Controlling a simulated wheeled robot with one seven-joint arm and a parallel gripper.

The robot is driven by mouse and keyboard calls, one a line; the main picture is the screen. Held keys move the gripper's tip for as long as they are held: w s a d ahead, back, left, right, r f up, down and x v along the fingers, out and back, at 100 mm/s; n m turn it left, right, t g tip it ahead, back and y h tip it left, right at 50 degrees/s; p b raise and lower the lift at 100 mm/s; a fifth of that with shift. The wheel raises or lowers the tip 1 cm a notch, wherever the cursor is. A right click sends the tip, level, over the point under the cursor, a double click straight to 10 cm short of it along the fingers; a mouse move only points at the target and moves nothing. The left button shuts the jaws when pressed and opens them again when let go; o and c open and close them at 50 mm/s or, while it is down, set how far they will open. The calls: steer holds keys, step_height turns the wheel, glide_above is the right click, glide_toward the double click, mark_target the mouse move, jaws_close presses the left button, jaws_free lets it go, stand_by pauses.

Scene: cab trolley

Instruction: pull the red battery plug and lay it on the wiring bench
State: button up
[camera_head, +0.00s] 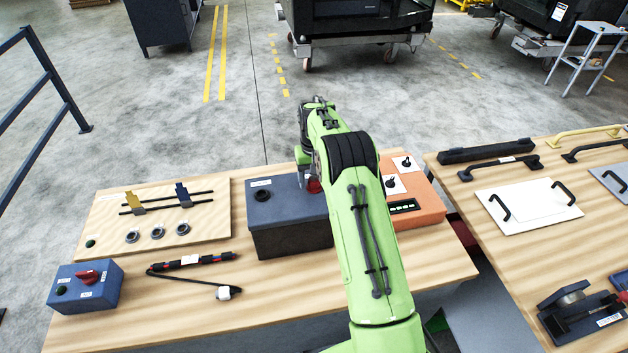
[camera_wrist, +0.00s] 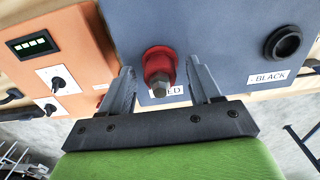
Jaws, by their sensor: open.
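The red battery plug (camera_wrist: 158,62) sits on the top of the blue-grey battery box (camera_wrist: 215,35), beside a label partly hidden by the plug. In the head view a bit of its red (camera_head: 314,186) shows behind my arm on the box (camera_head: 290,240). My gripper (camera_wrist: 161,78) is open, with one finger to each side of the plug; I cannot tell if they touch it. A black socket (camera_wrist: 283,44) labelled BLACK is on the same face. The wooden wiring bench (camera_head: 215,325) carries the box.
An orange box (camera_head: 418,215) with switches stands right of the battery box. A board with lugs and rings (camera_head: 100,215), a blue box with a red switch (camera_head: 85,288) and a cable (camera_head: 190,262) lie left. Bare bench shows in front. Another table (camera_head: 480,240) stands right.

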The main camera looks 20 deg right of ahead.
steer(key=shift+c, duration=0.3)
jaws_close()
steer(key=shift+r+p, duration=0.85)
steer(key=shift+r, duration=2.2)
